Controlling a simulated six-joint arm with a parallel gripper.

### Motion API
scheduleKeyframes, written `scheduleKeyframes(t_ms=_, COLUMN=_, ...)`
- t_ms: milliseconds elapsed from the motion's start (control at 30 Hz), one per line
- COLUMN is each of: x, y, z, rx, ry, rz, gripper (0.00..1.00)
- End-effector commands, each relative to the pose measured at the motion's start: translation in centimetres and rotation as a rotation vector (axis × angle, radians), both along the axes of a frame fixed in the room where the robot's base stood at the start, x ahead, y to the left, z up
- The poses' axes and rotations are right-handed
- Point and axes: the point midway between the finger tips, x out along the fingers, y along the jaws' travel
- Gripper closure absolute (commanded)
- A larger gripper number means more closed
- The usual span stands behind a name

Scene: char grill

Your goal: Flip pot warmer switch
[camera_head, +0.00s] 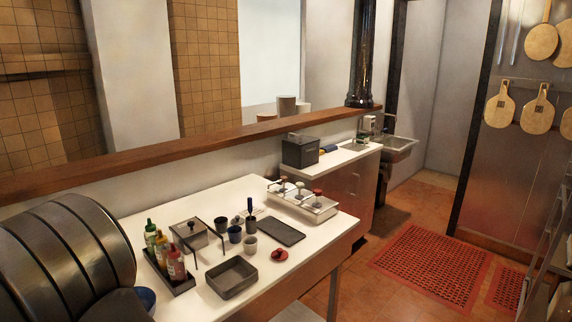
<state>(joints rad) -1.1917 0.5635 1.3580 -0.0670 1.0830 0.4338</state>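A low metal unit with several lidded wells and knobs, which looks like the pot warmer (306,206), stands at the far right end of the white counter (232,189). Its lids carry upright handles, one reddish. Its switch is too small to make out or is hidden from this view. My gripper is not in view, so its place relative to the warmer cannot be told.
A black tray (281,231) lies in front of the warmer. Cups, a grey pan (232,277), a red lid (279,255), a metal box (189,235) and sauce bottles (176,263) crowd the counter. A wooden ledge (200,146) runs behind. Floor with red mats (428,266) is open at right.

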Motion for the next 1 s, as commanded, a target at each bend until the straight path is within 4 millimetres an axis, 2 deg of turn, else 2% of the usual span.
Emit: scheduleKeyframes(t_ms=1000, x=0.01, y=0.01, z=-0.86, rx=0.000, ry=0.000, rz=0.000, gripper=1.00)
